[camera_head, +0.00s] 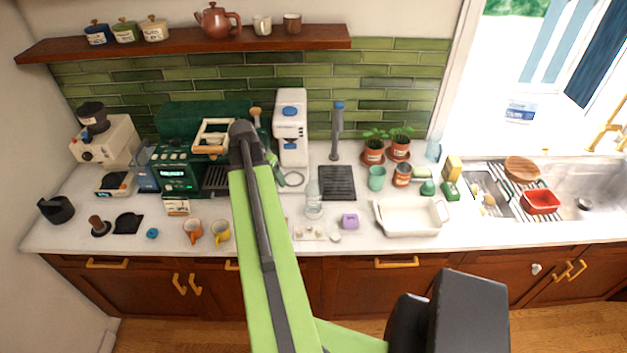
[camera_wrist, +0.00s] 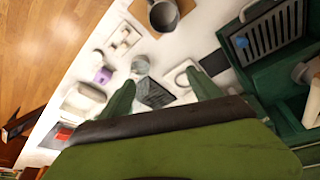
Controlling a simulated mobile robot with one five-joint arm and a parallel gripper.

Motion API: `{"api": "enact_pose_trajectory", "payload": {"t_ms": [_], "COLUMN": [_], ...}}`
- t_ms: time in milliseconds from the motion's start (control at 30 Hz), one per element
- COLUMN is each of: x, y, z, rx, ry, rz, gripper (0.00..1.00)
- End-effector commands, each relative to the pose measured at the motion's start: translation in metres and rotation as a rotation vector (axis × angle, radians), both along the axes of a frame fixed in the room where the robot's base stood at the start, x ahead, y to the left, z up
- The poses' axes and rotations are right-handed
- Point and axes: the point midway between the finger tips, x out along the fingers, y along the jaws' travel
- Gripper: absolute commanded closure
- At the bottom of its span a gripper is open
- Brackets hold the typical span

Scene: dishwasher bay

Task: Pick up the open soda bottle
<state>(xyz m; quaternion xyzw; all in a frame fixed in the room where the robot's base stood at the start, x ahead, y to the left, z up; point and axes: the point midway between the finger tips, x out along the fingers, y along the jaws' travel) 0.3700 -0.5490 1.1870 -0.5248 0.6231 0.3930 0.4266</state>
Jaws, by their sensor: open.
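A clear bottle (camera_head: 313,197) stands upright on the white counter in the head view, right of my arm. I cannot tell whether it has a cap. A greyish see-through round shape in the wrist view (camera_wrist: 140,65) looks like the same bottle from above. My gripper (camera_wrist: 160,93) is open, its two green fingers spread apart with nothing held between them. The bottle shape appears beyond and between the fingertips, apart from them. In the head view my arm hides most of the gripper.
The green espresso machine (camera_head: 185,165) is left of my arm. A white dispenser (camera_head: 291,125) stands behind the bottle, a dark drip tray (camera_head: 337,183) to its right. A purple item (camera_head: 350,221) and white baking dish (camera_head: 411,217) lie to the right. Another clear bottle (camera_head: 433,149) stands by the window.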

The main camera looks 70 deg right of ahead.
Motion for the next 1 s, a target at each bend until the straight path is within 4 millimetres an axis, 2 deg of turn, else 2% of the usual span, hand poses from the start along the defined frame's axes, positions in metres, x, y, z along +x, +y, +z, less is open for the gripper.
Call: {"api": "enact_pose_trajectory", "payload": {"t_ms": [33, 133, 233, 367, 567, 900, 1000], "x": [-0.030, -0.071, -0.090, -0.093, -0.095, -0.105, -0.107], "y": [-0.024, -0.052, -0.063, -0.065, -0.071, -0.097, -0.104], "z": [0.033, 0.049, 0.053, 0.050, 0.026, -0.046, -0.062], "rx": [-0.019, -0.050, -0.065, -0.069, -0.068, -0.068, -0.068], "ry": [-0.007, -0.020, -0.024, -0.025, -0.025, -0.026, -0.025], "rz": [-0.089, -0.213, -0.270, -0.280, -0.278, -0.275, -0.274], "gripper": [0.27, 0.27, 0.27, 0.27, 0.27, 0.27, 0.27]}}
